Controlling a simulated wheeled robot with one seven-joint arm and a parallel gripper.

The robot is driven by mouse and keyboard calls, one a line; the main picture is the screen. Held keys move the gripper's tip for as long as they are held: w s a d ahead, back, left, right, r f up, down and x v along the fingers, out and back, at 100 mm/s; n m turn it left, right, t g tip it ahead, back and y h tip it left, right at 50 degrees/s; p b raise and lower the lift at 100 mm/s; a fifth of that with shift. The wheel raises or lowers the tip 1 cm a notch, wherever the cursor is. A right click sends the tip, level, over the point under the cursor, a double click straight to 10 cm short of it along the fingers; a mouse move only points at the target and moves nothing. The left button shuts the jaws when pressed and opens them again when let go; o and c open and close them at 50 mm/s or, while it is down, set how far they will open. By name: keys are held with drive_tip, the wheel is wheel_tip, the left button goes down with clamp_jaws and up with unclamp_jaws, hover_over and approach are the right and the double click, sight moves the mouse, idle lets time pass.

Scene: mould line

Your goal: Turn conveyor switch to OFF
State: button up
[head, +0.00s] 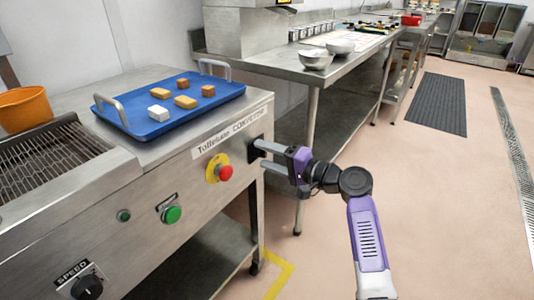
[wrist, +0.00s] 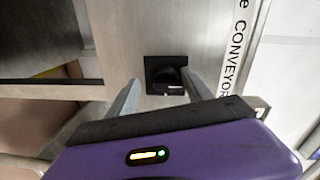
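The conveyor switch is a small black square plate with a dark knob (wrist: 168,78), on the steel front of the machine labelled "CONVEYOR". In the head view its dark edge (head: 256,155) shows near the right end of the panel, partly hidden by my gripper (head: 262,154). My purple gripper reaches in from the right. In the wrist view my gripper (wrist: 160,79) is open, with one grey finger on each side of the switch. I cannot tell whether the fingers touch the knob. The knob's OFF marking is not readable.
A red emergency button (head: 225,172) on a yellow plate sits just left of the switch. A green button (head: 171,214) and a SPEED knob (head: 87,287) are further left. A blue tray (head: 170,122) with several blocks stands on top.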

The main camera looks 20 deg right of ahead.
drive_tip(key=shift+r, duration=0.25)
drive_tip(key=shift+d, duration=0.1)
drive_tip(key=p+v, duration=0.1)
drive_tip(key=v, duration=0.6)
drive_tip(key=shift+s+p, duration=0.35)
drive_tip(key=shift+p, duration=0.05)
drive_tip(key=shift+d, duration=0.1)
